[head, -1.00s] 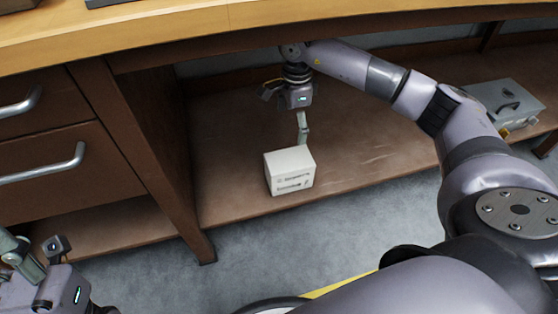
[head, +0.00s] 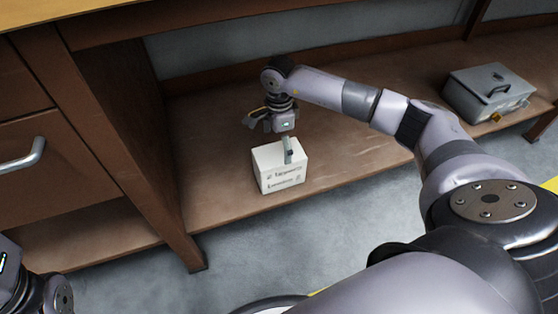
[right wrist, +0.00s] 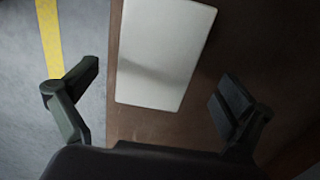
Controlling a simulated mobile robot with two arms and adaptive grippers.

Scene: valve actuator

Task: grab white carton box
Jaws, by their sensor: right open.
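The white carton box (head: 279,168) with dark print on its front sits upright on the low wooden shelf under the desk. My right gripper (head: 286,150) is over the box, pointing down; one finger shows in front of the box's top, the other is hidden. In the right wrist view the box's plain top (right wrist: 165,50) lies beyond the fingers, between their lines. The right gripper (right wrist: 155,97) is open and empty there. Part of my left arm (head: 30,285) shows at the lower left of the head view, but its fingers are out of view.
A grey metal case (head: 490,92) with a handle stands on the shelf at the right. A brown desk panel and leg (head: 165,180) rise left of the box. The shelf between box and case is bare. Yellow floor tape (right wrist: 50,40) shows in the right wrist view.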

